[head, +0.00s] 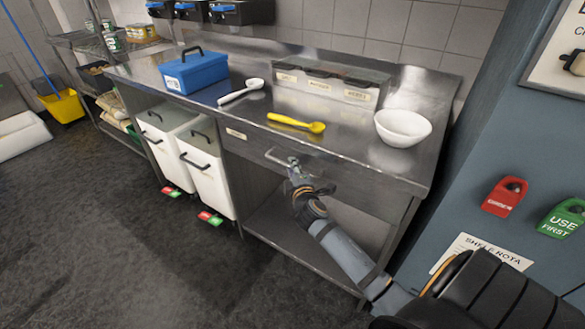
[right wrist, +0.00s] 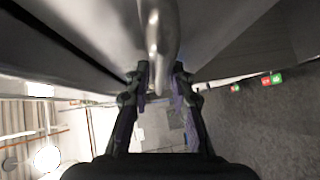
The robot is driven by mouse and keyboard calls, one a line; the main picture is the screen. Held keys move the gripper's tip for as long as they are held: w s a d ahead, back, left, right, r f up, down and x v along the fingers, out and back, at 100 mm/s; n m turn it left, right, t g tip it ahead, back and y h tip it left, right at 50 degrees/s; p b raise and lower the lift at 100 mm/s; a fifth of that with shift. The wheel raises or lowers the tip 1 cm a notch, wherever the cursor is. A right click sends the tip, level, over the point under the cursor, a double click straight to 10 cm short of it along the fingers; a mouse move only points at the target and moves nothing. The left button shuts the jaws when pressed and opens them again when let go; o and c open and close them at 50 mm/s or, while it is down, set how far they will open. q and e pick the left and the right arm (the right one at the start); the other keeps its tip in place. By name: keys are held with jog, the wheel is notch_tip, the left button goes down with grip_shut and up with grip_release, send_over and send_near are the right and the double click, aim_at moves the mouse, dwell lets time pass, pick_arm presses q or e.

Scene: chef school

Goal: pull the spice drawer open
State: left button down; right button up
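The spice drawer (head: 253,147) is a steel front under the counter top, with a small label at its left. Its front looks about flush with the counter frame. Its bar handle (head: 277,157) also shows in the right wrist view (right wrist: 158,40), running between the two fingers. The exact contact is hard to see. My left gripper is not in view.
On the steel counter (head: 330,143) are a blue box (head: 195,73), a white-handled spoon (head: 240,92), a yellow spoon (head: 297,123), a labelled container (head: 325,85) and a white bowl (head: 403,127). White bins (head: 207,178) stand below at left. The floor in front is clear.

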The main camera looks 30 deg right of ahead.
jog(key=shift+w+d, duration=0.1)
jog(key=shift+w, duration=0.15)
grip_shut()
dwell(0.3)
